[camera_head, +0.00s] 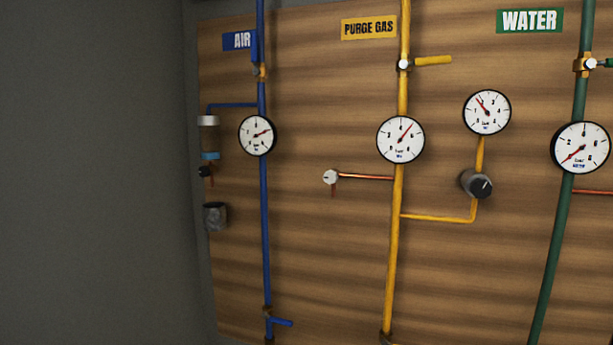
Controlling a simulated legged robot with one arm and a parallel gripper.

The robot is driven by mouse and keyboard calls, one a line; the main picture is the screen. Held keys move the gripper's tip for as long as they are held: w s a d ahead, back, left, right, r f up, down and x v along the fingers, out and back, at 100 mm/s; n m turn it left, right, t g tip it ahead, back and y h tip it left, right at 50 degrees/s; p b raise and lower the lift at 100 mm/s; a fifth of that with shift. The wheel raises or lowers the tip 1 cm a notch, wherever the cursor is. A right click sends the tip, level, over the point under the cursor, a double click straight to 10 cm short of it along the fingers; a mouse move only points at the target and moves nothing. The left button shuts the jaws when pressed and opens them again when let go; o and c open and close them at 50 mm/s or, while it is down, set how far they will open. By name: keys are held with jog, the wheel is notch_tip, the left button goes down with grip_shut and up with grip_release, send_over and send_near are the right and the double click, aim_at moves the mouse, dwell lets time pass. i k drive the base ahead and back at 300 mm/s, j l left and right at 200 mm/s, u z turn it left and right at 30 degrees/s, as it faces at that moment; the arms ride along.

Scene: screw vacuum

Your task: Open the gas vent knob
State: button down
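A yellow purge gas pipe (396,250) runs up the wooden panel under a yellow "PURGE GAS" label (369,27). A dark round knob with a grey collar (477,184) sits on its yellow side branch, below a small gauge (487,112). A small white knob (330,177) ends a copper branch left of the yellow pipe, with a short copper piece hanging below it. A yellow lever handle (433,61) points right from a valve high on the yellow pipe. I cannot tell which of these is the gas vent knob. My gripper is not in view.
A larger gauge (401,139) sits on the yellow pipe. The blue air pipe (264,220) with its gauge (257,135) is to the left, and the green water pipe (556,255) to the right. A bare grey wall (90,170) fills the far left.

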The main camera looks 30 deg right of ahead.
aim_at(331, 178)
jog(key=z, duration=0.85)
jog(key=i+l+u, duration=0.2)
jog(key=l, duration=0.2)
